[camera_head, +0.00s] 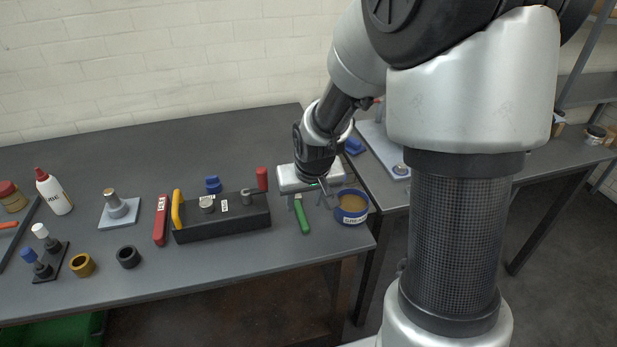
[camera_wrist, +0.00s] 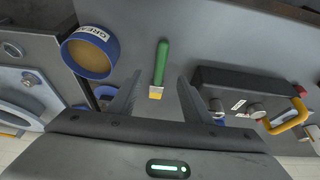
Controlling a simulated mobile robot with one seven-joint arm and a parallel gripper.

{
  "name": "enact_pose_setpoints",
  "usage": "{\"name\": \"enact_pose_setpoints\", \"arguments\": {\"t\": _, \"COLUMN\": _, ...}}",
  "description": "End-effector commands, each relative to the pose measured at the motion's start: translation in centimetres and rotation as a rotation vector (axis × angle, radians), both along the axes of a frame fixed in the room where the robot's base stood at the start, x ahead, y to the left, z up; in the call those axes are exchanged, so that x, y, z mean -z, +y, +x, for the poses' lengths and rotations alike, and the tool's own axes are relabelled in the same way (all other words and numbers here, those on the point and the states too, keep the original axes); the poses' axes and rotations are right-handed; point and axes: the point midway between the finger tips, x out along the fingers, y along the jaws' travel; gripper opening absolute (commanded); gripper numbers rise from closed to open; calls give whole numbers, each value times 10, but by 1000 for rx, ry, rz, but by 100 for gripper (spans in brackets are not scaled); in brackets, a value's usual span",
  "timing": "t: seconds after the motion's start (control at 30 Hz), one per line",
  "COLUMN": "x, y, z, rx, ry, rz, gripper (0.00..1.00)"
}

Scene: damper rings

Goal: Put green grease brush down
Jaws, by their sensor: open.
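The green grease brush (camera_head: 302,216) lies on the dark grey table, between the black fixture block and the blue grease tub (camera_head: 351,207). In the wrist view the brush (camera_wrist: 161,66) has a green handle and a yellowish bristle end that points toward my gripper. My gripper (camera_wrist: 157,88) is open, with one finger on each side of the bristle end and nothing held between them. In the head view my gripper (camera_head: 309,194) is over the table just behind the brush. The grease tub also shows in the wrist view (camera_wrist: 90,52), left of the brush.
The black fixture block (camera_head: 222,224) with a yellow handle (camera_head: 177,209) stands left of the brush. A red tool (camera_head: 161,221), black ring (camera_head: 128,257) and brass ring (camera_head: 82,265) lie further left. The table's front edge is close to the brush. A second table stands at right.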

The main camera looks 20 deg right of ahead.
Motion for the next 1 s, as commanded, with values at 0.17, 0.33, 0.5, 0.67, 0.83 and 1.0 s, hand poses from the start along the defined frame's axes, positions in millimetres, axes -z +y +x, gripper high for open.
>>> {"name": "enact_pose_setpoints", "arguments": {"t": 0.17, "x": -47, "y": -1, "z": -17, "rx": 2, "ry": -6, "rz": -1, "gripper": 45}}
{"name": "enact_pose_setpoints", "arguments": {"t": 0.33, "x": -79, "y": 0, "z": -31, "rx": 0, "ry": -4, "rz": -1, "gripper": 45}}
{"name": "enact_pose_setpoints", "arguments": {"t": 0.5, "x": -99, "y": 0, "z": -40, "rx": 0, "ry": -3, "rz": -1, "gripper": 45}}
{"name": "enact_pose_setpoints", "arguments": {"t": 0.67, "x": -105, "y": 0, "z": -44, "rx": 0, "ry": 0, "rz": 0, "gripper": 45}}
{"name": "enact_pose_setpoints", "arguments": {"t": 0.83, "x": -105, "y": 0, "z": -44, "rx": 0, "ry": 0, "rz": 0, "gripper": 45}}
{"name": "enact_pose_setpoints", "arguments": {"t": 1.0, "x": -105, "y": 0, "z": -44, "rx": 0, "ry": 0, "rz": 0, "gripper": 45}}
